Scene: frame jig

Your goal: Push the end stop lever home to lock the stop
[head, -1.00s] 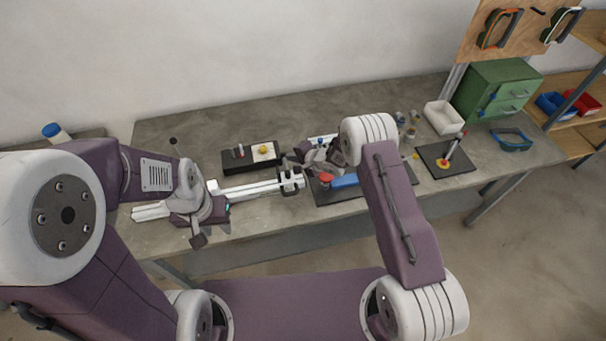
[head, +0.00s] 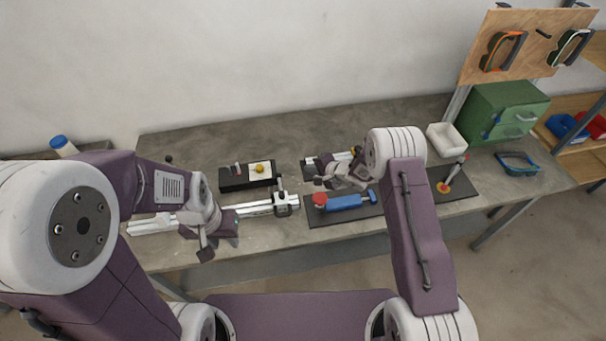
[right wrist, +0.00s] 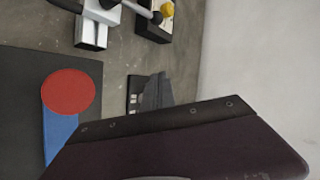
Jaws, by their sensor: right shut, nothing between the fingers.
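The end stop (head: 287,204) is a dark clamp near the right end of the white rail (head: 256,208). Its dark lever (head: 280,184) stands up from it in the head view. In the right wrist view the white rail end (right wrist: 92,32) shows at the top, with a grey rod beside it, likely the lever; the stop is mostly cut off.
A red-topped blue tool (head: 350,201) lies on a dark mat (head: 318,218) close to my right gripper. A black box with a yellow knob (head: 259,169) stands behind the rail. A white bin (head: 446,137) and green drawers (head: 508,112) are at the right. The table's back left is clear.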

